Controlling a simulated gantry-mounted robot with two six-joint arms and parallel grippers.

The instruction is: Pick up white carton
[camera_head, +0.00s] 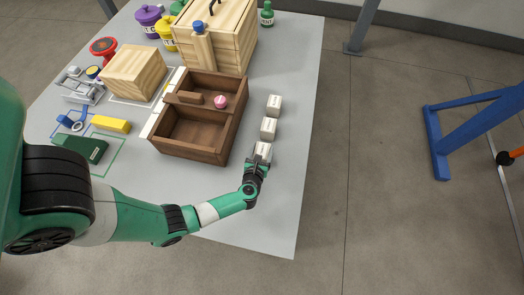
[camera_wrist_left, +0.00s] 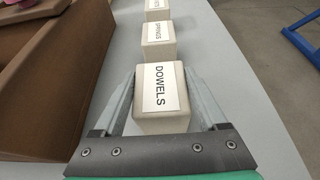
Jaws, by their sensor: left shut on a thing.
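Three white cartons stand in a row on the grey table, right of the wooden box. The nearest carton (camera_head: 262,149) is labelled DOWELS in the left wrist view (camera_wrist_left: 160,92). My left gripper (camera_head: 258,160) is shut on this carton, with one finger on each side of it; whether it touches the table is unclear. The middle carton (camera_head: 268,128) reads SPRINGS in the left wrist view (camera_wrist_left: 158,38). The farthest carton (camera_head: 274,104) is partly cut off at the top of the left wrist view (camera_wrist_left: 160,8). My right gripper is in neither view.
A brown divided wooden box (camera_head: 196,153) with a pink round item (camera_head: 221,102) stands just left of the cartons. A lighter wooden crate (camera_head: 232,45) is behind it. The table (camera_head: 285,190) is clear right of the cartons.

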